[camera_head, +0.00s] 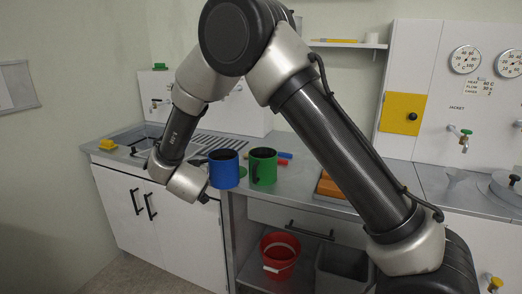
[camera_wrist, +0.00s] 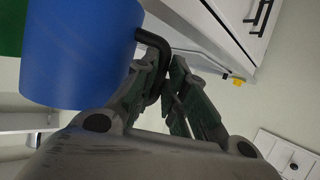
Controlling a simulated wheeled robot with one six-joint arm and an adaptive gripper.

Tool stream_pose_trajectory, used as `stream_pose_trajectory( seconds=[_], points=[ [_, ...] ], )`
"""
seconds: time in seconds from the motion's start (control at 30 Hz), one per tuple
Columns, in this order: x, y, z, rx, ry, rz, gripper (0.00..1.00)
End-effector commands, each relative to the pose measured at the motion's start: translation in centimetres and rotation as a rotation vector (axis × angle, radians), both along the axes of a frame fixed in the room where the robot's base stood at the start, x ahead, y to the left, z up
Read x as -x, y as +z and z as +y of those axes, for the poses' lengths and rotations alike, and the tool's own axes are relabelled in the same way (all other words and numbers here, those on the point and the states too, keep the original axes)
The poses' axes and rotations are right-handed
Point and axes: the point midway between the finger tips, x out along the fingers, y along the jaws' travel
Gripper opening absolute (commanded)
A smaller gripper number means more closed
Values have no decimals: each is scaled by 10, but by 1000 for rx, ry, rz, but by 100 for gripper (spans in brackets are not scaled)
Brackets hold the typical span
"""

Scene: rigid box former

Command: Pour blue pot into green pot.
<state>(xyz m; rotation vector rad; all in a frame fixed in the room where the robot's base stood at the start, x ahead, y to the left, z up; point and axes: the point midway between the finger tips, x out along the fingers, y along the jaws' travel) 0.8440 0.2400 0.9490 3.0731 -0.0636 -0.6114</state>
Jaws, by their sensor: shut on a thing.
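The blue pot (camera_head: 223,170) is upright at the front of the counter, just left of the green pot (camera_head: 265,168). I cannot tell whether it rests on the counter or is slightly raised. My gripper (camera_wrist: 167,72) is shut on the blue pot's dark handle, at the pot's side in the wrist view, where the blue wall (camera_wrist: 80,55) fills the upper left. In the head view my gripper is mostly hidden by my wrist. The green pot stands upright with a dark handle facing us; a green corner of it (camera_wrist: 12,28) shows in the wrist view. The contents of both pots are hidden.
A sink (camera_head: 135,138) with a yellow block (camera_head: 107,144) lies left. Red and blue small items (camera_head: 284,158) lie behind the green pot. An orange tray (camera_head: 328,187) is to its right, partly behind my arm. A red bucket (camera_head: 280,262) stands on the shelf below.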

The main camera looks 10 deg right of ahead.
Motion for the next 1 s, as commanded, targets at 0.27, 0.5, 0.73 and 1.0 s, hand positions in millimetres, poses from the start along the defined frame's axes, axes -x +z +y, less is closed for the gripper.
stream_pose_trajectory(
  seconds=[0.27, 0.5, 0.73, 1.0],
  points=[
    [-1, 2, 0, -3, -1, -3, 0],
    [-2, 11, -5, -59, -2, 5, 0],
    [-3, 28, -13, -168, -4, 23, 0],
    [-5, 61, -26, -303, -3, 41, 0]
  ],
)
